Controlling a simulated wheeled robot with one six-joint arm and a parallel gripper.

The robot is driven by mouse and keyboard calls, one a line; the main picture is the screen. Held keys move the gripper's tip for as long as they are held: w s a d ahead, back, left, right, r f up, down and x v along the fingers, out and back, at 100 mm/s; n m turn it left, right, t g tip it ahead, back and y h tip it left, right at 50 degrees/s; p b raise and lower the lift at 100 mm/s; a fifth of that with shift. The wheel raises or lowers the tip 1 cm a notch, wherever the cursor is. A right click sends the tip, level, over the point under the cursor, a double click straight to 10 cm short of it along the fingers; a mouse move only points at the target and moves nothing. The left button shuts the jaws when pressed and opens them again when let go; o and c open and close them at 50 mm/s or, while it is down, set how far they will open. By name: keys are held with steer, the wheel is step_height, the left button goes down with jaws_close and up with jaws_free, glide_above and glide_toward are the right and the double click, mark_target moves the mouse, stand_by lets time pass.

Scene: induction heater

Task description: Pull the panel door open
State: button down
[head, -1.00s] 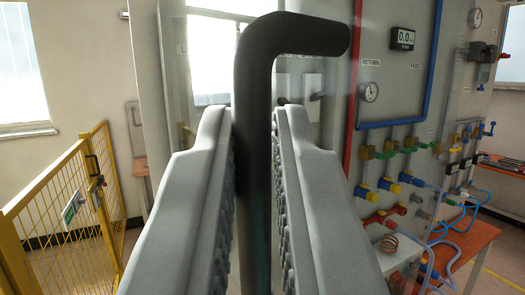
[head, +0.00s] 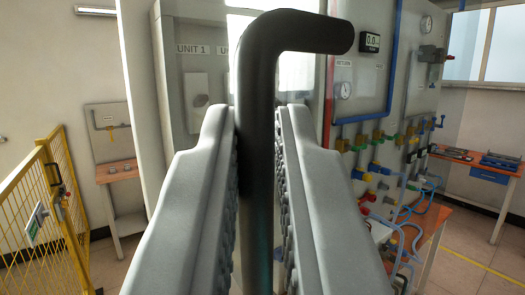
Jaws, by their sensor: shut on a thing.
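A black bar handle (head: 257,110) stands upright in the middle of the head view, its top bent to the right. My gripper (head: 258,135) is shut on the handle, with one grey ridged finger on each side of it. Behind it is a grey cabinet (head: 147,90) with a glassy panel door (head: 305,75). Grey interior surfaces and a "UNIT 1" label (head: 190,49) show to the left of the handle. The lower end of the handle and where it joins the door are hidden by the fingers.
A yellow mesh fence (head: 45,215) stands at the left. A small wooden bench (head: 118,172) is by the back wall. At the right are a board with gauges and valves (head: 370,120), blue hoses (head: 412,215) and orange-topped tables (head: 490,170).

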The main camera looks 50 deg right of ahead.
steer(key=c, duration=1.5)
jaws_free()
steer(key=shift+w+f, duration=0.1)
steer(key=shift+w, duration=0.3)
steer(key=shift+s, duration=0.2)
steer(key=shift+v, duration=3.65)
